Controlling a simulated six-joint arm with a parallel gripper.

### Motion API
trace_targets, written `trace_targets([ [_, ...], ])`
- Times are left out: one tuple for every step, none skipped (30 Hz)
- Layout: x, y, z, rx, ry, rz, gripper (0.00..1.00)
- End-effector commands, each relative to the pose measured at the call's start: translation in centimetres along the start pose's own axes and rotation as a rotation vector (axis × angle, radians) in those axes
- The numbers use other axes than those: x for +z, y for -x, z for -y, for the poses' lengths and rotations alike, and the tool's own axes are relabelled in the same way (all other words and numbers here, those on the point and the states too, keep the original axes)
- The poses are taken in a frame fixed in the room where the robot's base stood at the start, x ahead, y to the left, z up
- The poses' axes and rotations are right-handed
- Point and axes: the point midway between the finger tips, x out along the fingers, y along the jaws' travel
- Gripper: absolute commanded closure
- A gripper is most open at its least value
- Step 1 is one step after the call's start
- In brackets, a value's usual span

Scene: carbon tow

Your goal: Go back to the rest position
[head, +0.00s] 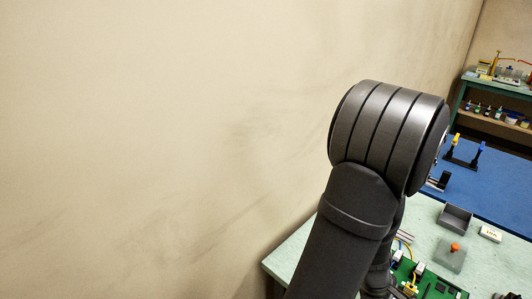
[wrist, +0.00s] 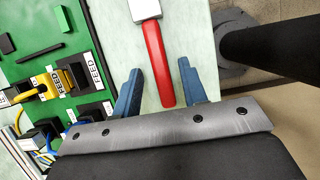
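My gripper (wrist: 160,95) shows in the wrist view with two blue fingers set wide apart. It is open. A tool with a red handle (wrist: 158,65) and a pale metal head lies on the light table between the fingers, reaching past their tips; I cannot tell how far above it the fingers are. In the head view my dark arm fills the centre right, and the gripper is hidden or out of the picture.
A green board (wrist: 48,45) with black sockets, FEED labels and a yellow cable lies left of the gripper; it also shows in the head view (head: 436,285). A grey bin (head: 454,217) and a block with an orange knob (head: 451,255) stand on the light table (head: 497,262). A wall is at left.

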Motion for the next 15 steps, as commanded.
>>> trace_targets([
  [-0.04, -0.38, 0.04, -0.001, 0.001, 0.0, 0.61],
  [-0.08, -0.52, 0.02, -0.001, 0.0, -0.001, 0.61],
  [-0.11, -0.69, 0.02, 0.0, 0.0, -0.001, 0.61],
  [-0.17, -0.77, 0.02, 0.0, 0.0, -0.001, 0.61],
  [-0.1, -0.57, -0.02, 0.002, -0.001, -0.001, 0.61],
  [-0.05, -0.45, -0.03, 0.002, -0.001, -0.001, 0.61],
  [-0.04, -0.41, -0.03, 0.002, -0.001, -0.001, 0.61],
  [-0.03, -0.39, -0.02, 0.002, 0.0, -0.001, 0.61],
  [-0.02, -0.37, -0.02, 0.001, 0.0, -0.001, 0.61],
  [-0.02, -0.37, -0.01, 0.001, 0.0, -0.001, 0.61],
  [-0.02, -0.37, -0.01, 0.001, 0.0, -0.001, 0.61],
  [-0.02, -0.37, -0.01, 0.001, 0.0, -0.001, 0.61],
  [-0.02, -0.37, -0.01, 0.001, 0.0, -0.001, 0.61],
  [-0.02, -0.37, -0.01, 0.001, 0.0, -0.001, 0.61],
  [-0.03, -0.37, -0.01, 0.001, 0.0, -0.001, 0.61],
])
